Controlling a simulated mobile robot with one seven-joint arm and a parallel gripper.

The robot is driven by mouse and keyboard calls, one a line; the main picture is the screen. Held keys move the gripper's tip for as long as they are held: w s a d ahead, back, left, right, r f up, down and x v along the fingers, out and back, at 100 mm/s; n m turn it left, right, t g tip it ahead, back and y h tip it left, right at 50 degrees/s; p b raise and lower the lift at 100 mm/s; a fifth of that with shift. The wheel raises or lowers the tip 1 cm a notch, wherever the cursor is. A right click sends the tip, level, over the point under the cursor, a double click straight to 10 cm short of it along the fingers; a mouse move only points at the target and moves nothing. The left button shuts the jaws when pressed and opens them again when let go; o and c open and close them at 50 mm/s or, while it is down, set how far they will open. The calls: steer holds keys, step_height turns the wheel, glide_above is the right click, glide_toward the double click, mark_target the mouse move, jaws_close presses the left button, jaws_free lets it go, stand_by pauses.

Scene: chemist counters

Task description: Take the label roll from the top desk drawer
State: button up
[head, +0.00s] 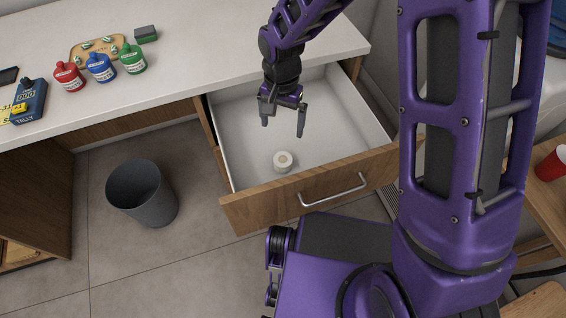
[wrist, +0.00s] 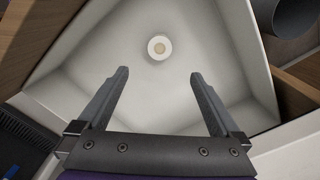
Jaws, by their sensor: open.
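The top desk drawer (head: 342,132) is pulled out, with a wooden front, a metal handle and a pale interior. The label roll (head: 283,161) is a small white ring with a tan core, lying on the drawer floor near the front. It also shows in the wrist view (wrist: 160,48), beyond the fingertips and roughly centred between them. My gripper (head: 283,123) is open and empty, pointing down over the drawer, apart from the roll and toward the desk side of it. In the wrist view my gripper (wrist: 160,75) shows both fingers spread. Nothing hides the roll.
The white desk top (head: 200,62) overhangs the drawer's back. Red (head: 69,77), blue (head: 100,68) and green (head: 132,59) bottles stand on it, beside a wooden tray (head: 98,47). A grey bin (head: 142,193) stands on the floor left of the drawer. The drawer walls surround the roll.

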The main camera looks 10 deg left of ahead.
steer(key=b, duration=0.2)
glide_toward(283, 159)
step_height(283, 159, down, 5)
steer(key=shift+s+a+f, duration=0.1)
steer(key=shift+s+a, duration=0.05)
step_height(283, 159, down, 5)
steer(key=shift+f+b, duration=0.1)
steer(key=shift+b, duration=0.5)
steer(key=c, duration=1.4)
